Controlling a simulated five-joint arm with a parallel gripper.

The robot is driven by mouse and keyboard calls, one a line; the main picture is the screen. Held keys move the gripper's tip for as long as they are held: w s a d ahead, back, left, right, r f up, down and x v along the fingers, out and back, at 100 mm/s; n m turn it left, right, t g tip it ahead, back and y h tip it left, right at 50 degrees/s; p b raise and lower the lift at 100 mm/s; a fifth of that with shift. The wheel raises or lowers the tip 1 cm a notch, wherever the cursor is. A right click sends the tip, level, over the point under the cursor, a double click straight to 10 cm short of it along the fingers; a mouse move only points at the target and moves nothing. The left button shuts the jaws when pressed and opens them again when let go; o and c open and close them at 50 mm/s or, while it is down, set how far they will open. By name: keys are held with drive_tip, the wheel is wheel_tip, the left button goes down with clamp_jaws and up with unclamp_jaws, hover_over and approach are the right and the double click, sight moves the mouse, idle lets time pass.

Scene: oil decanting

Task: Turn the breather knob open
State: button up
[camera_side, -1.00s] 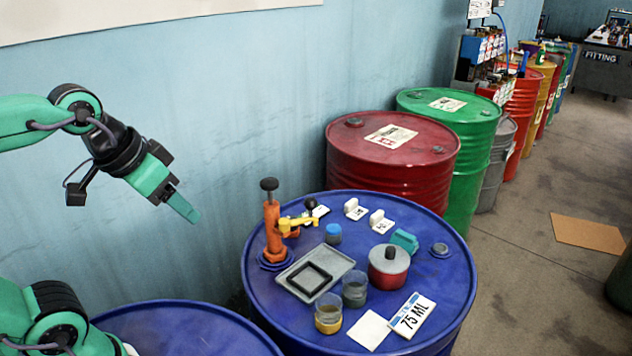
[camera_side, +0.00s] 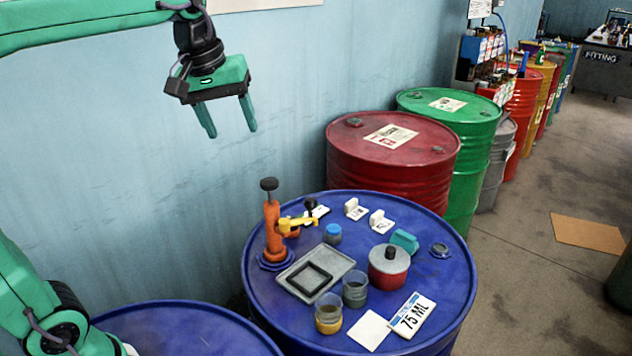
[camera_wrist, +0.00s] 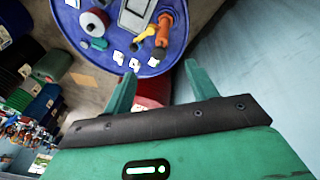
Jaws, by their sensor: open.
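An orange pump (camera_side: 272,232) stands upright at the left rear of the blue drum (camera_side: 452,290), with a black knob (camera_side: 269,184) on top and a yellow spout (camera_side: 295,222) pointing right. A second small black knob (camera_side: 310,205) shows just behind the spout. I cannot tell which black knob is the breather knob or how it is turned. My gripper (camera_side: 232,131) is open and empty, its fingers pointing down, high above and left of the pump. In the wrist view its spread fingers show below the drum top, with the orange pump (camera_wrist: 171,18) beyond them.
On the drum stand a grey tray (camera_side: 335,262), a blue-capped jar (camera_side: 333,234), two cups, a red pot (camera_side: 388,272), a teal block (camera_side: 404,240), several tags and a 75 ML card (camera_side: 412,315). A red drum (camera_side: 393,180) stands behind. The space around my gripper is clear.

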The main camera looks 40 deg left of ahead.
drive_tip(key=w+a+n+g, duration=0.1)
drive_tip(key=w+a+n, duration=0.1)
drive_tip(key=w+n, duration=0.5)
drive_tip(key=n+g, duration=0.2)
drive_tip(key=n, duration=0.3)
hover_over(290, 218)
wheel_tip(290, 218, down, 7)
wheel_tip(290, 218, down, 18)
drive_tip(key=shift+d+f, duration=0.1)
drive_tip(key=shift+f, duration=0.1)
drive_tip(key=shift+f, duration=3.85)
drive_tip(key=shift+c, duration=0.4)
